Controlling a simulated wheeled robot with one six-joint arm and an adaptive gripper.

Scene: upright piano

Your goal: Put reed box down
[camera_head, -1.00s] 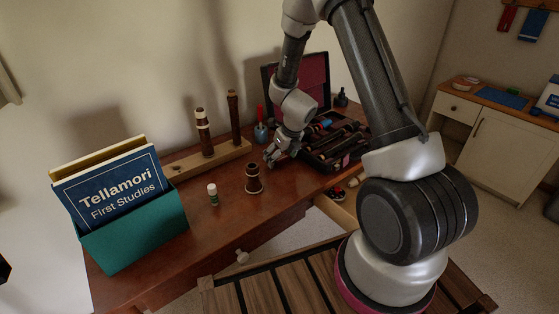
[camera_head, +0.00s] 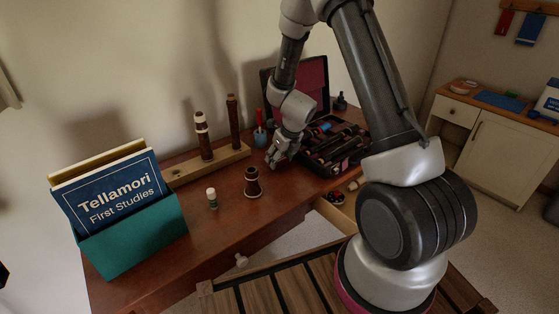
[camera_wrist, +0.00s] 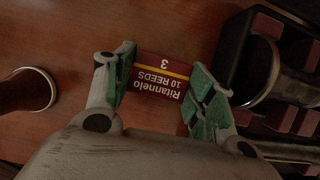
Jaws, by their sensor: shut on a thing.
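The reed box (camera_wrist: 160,76) is dark red with a yellow band and the words "Ritannelo 10 reeds 3". It shows in the wrist view between the green-padded fingers of my gripper (camera_wrist: 165,90), which is shut on it. In the head view my gripper (camera_head: 273,160) is low over the wooden desk top (camera_head: 225,220), just left of the open instrument case. The box cannot be made out there. I cannot tell whether the box touches the desk.
The open case (camera_head: 330,160) with dark instrument parts lies close on the right. A dark wooden joint (camera_head: 252,182) and a small white-capped bottle (camera_head: 212,198) stand to the left. Behind is a wooden stand (camera_head: 205,168) with two upright parts. A teal book holder (camera_head: 135,238) is far left.

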